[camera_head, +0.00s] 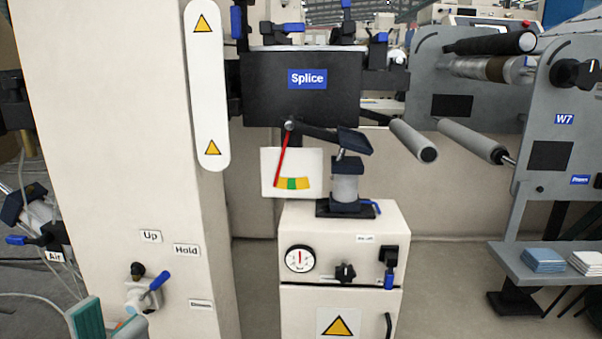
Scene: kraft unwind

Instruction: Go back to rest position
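My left gripper (108,324) shows only at the bottom left edge. Its two teal-padded fingertips stand apart with nothing seen between them, and the rest of it is cut off by the frame. It is just below a small valve (140,297) with a blue lever on the cream column (165,205). I cannot tell the exact gap between fingertips and valve. My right gripper is not in view.
A dark Splice box (300,105) with a red pointer is in the upper middle. A cream cabinet (345,222) with a gauge stands below it. Grey roller frames (545,140) and a shelf (550,270) with folded cloths are at right.

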